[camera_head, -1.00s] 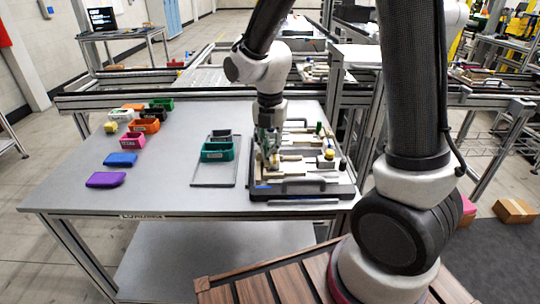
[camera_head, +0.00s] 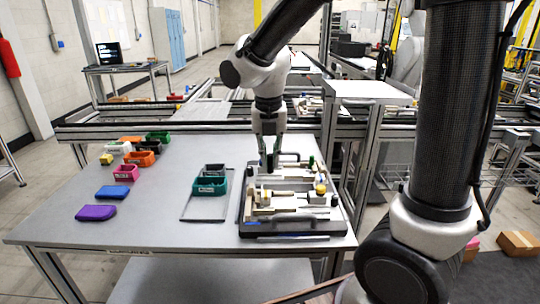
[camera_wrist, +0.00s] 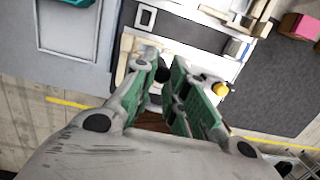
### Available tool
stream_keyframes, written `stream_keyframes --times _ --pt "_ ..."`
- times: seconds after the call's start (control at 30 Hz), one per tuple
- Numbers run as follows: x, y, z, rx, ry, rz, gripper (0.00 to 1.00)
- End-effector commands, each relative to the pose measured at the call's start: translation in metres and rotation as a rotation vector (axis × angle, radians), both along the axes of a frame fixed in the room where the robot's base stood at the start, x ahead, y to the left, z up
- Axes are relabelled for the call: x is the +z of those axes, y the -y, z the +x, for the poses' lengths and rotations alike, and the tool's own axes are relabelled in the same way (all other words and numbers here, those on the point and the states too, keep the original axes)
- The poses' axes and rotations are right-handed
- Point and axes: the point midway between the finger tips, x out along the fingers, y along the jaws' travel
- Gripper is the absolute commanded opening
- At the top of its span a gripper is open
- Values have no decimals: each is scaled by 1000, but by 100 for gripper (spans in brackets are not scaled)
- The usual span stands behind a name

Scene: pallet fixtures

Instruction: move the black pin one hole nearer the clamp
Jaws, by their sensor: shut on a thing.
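My gripper (camera_head: 269,160) is over the back left part of the pallet fixture (camera_head: 338,226), pointing down. In the wrist view its two green-padded fingers (camera_wrist: 168,75) are close together, shut on a small dark thing (camera_wrist: 154,98) that is mostly hidden; it looks like the black pin. In the head view a dark tip (camera_head: 269,168) shows below the fingers, apparently above the plate. A dark green pin (camera_head: 311,162) stands at the fixture's back right. A yellow knob (camera_head: 320,188) sits at its right. I cannot make out the clamp or the holes clearly.
A teal bin (camera_head: 209,186) and a grey bin stand on a grey tray (camera_head: 196,213) left of the fixture. Several coloured bins and blocks, including a purple one (camera_head: 96,212), lie farther left. The table (camera_head: 150,228) between is clear. A raised white shelf (camera_head: 368,90) stands behind right.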

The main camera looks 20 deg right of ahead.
Motion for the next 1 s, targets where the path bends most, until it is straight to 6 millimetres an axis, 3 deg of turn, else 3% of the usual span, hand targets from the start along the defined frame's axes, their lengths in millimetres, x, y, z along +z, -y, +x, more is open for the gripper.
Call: stream_keyframes --times 0.5,1.0 --pt "-62 1 0 -3 -3 -1 0" --pt "-69 0 0 -4 -1 1 0"
